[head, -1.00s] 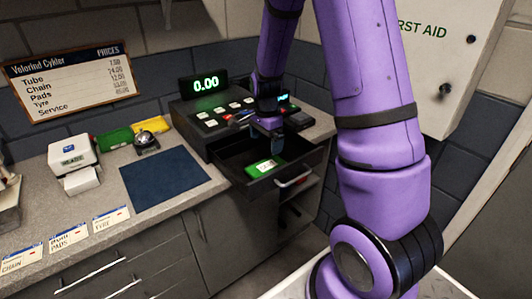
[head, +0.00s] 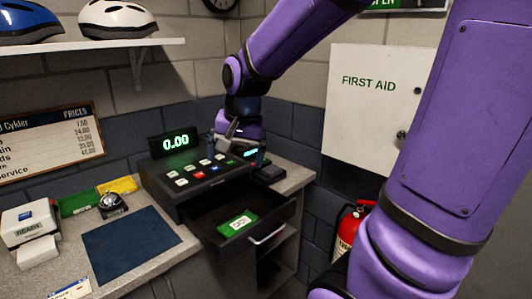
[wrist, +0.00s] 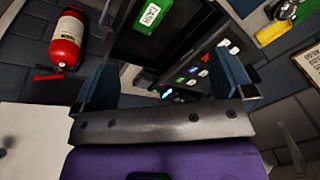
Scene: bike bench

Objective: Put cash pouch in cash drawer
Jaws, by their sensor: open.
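A green pouch with a white label (head: 238,223) lies flat inside the open cash drawer (head: 207,226) below the register. It also shows in the wrist view (wrist: 152,16), inside the dark drawer (wrist: 123,42). My gripper (head: 236,152) is up in front of the register's top, above and behind the drawer. Its two blue fingers stand wide apart in the wrist view (wrist: 165,82) with nothing between them. The pouch is clear of my fingers.
The cash register (head: 190,176) with a lit 0.00 display stands behind the drawer. A blue mat (head: 130,244), a bell (head: 111,204), green and yellow packets (head: 78,202) and a white box (head: 28,222) are to the left. A fire extinguisher (head: 348,228) and first aid cabinet (head: 375,110) are at right.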

